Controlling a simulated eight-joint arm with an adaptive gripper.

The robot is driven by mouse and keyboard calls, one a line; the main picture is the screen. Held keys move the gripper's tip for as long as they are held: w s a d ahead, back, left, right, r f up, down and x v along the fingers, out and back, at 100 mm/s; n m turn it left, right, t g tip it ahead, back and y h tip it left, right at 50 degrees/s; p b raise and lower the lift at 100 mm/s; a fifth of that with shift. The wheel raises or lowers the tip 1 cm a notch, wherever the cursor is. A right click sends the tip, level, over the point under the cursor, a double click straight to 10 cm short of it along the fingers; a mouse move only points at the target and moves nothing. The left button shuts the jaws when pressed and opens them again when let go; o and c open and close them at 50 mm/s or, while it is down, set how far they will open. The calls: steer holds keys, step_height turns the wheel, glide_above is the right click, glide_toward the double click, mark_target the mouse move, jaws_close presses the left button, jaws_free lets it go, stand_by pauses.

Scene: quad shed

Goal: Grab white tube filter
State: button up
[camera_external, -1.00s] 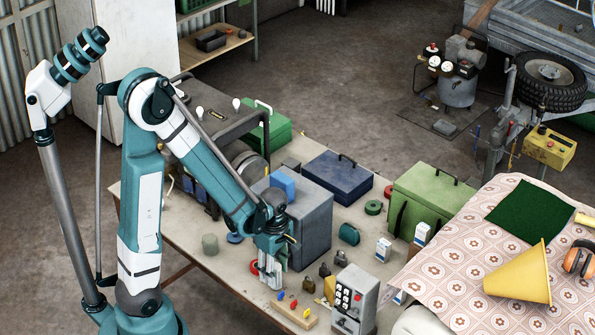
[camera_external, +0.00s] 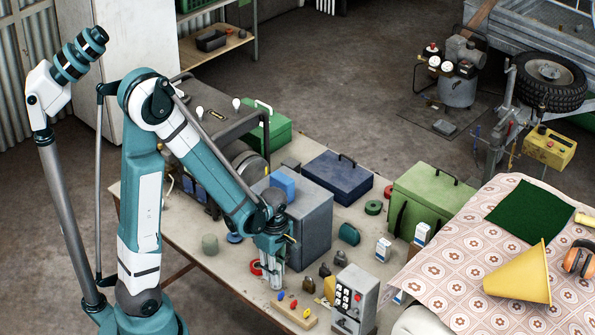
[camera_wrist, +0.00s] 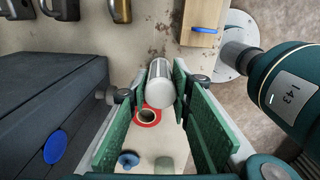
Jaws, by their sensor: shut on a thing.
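The white tube filter (camera_wrist: 160,84) is a pale cylinder between the green finger pads of my gripper (camera_wrist: 158,92) in the wrist view. The pads press on it from both sides, and its rounded end faces the camera. In the external view my gripper (camera_external: 275,276) points down at the table's front part, beside the grey box. There the filter is mostly hidden by the fingers, and I cannot tell whether it touches the table.
A grey box (camera_external: 306,227) stands close behind my gripper. A red ring (camera_wrist: 148,116) lies close by on the table. A wooden block with coloured pegs (camera_external: 292,314), padlocks (camera_external: 323,269) and a grey button box (camera_external: 352,300) stand nearby. A greenish can (camera_external: 210,244) stands left.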

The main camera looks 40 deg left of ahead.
steer(key=shift+r, duration=0.1)
steer(key=shift+r+p, duration=0.9)
steer(key=shift+r, duration=4)
